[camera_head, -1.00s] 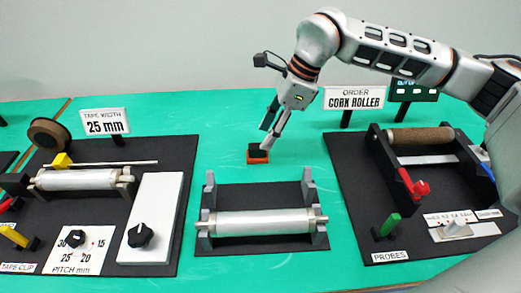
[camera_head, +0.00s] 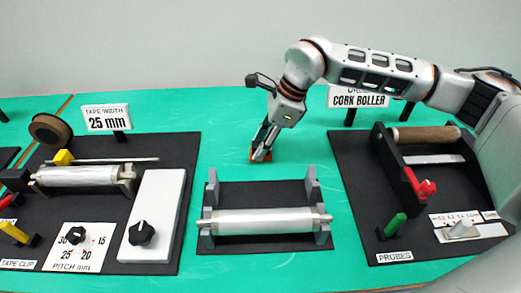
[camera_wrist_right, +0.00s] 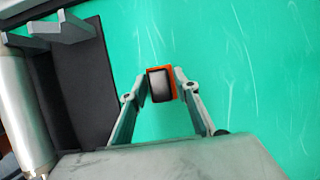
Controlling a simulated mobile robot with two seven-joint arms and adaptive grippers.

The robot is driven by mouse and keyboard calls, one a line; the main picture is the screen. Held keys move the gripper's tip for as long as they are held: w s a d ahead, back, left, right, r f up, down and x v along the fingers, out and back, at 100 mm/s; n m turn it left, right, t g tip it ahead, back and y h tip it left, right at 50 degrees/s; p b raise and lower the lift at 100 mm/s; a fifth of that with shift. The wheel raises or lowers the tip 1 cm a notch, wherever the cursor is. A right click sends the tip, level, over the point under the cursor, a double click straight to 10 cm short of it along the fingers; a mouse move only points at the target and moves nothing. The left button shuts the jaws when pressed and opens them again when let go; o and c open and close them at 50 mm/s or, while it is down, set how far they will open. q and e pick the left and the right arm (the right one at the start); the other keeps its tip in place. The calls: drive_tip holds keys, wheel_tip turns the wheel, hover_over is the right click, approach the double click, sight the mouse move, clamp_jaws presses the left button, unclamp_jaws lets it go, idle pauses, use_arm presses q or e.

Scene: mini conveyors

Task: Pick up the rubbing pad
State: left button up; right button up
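The rubbing pad (camera_head: 253,157) is a small orange block with a dark top, on the green table behind the middle roller stand. My right gripper (camera_head: 262,150) is down at it and hides much of it in the head view. In the right wrist view the pad (camera_wrist_right: 160,85) lies between the two fingertips of my right gripper (camera_wrist_right: 161,82), one on each side. The fingers are spread about the pad's width; I cannot tell whether they touch it. My left gripper does not show.
The middle stand (camera_head: 262,188) holds a metal roller (camera_head: 265,221) in front of the pad. The tape width sign (camera_head: 106,118) stands left, the cork roller sign (camera_head: 357,97) right. A board with a cork roller (camera_head: 425,136) is at right. Green table around the pad is clear.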

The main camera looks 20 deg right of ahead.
drive_tip(key=shift+r, duration=0.1)
wheel_tip(320, 180, up, 20)
drive_tip(key=p, duration=0.2)
idle(0.5)
drive_tip(key=shift+o, duration=1.2)
drive_tip(key=shift+c, duration=0.5)
